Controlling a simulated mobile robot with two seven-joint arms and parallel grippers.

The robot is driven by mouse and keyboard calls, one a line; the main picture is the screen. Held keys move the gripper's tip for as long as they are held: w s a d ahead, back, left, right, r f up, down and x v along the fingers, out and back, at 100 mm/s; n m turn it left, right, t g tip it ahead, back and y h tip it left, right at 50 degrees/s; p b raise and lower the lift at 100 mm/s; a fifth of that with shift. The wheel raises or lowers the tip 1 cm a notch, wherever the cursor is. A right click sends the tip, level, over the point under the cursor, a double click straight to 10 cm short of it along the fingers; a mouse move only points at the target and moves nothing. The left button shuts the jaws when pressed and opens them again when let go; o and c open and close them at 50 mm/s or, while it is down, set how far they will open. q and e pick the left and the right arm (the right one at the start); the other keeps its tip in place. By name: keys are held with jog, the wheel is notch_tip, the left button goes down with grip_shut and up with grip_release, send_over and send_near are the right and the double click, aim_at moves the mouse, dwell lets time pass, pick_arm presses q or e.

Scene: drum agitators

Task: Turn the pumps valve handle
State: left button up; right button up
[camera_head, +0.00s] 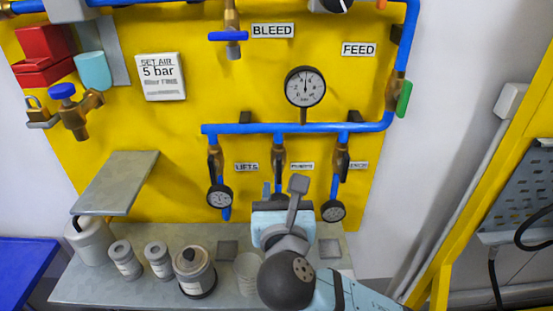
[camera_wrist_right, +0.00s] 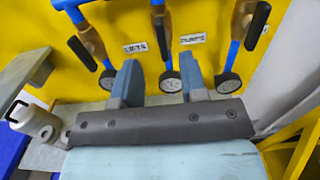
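Three brass valves with black handles hang from the blue pipe. The middle valve handle (camera_head: 278,160), with the PUMPS label (camera_head: 302,166) to its right, points roughly downward along its pipe. It also shows in the right wrist view (camera_wrist_right: 162,36). My right gripper (camera_head: 282,190) is below this handle in the head view, its fingers pointing toward the panel. In the right wrist view its two blue-grey fingers (camera_wrist_right: 160,75) are apart, with a gauge and the middle pipe visible in the gap; nothing is held. The lower middle pipe is partly hidden by the gripper. My left gripper is not in view.
The LIFTS valve (camera_head: 215,158) and a right-hand valve (camera_head: 342,158) flank the middle one, with small gauges (camera_head: 220,196) below. A grey shelf (camera_head: 120,182) juts out at left. Canisters (camera_head: 194,268) stand on the lower bench. A large gauge (camera_head: 305,87) sits above.

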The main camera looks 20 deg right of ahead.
aim_at(279, 163)
jog(key=x, duration=1)
jog(key=shift+w+f, duration=0.1)
jog(key=shift+w, duration=0.15)
grip_shut()
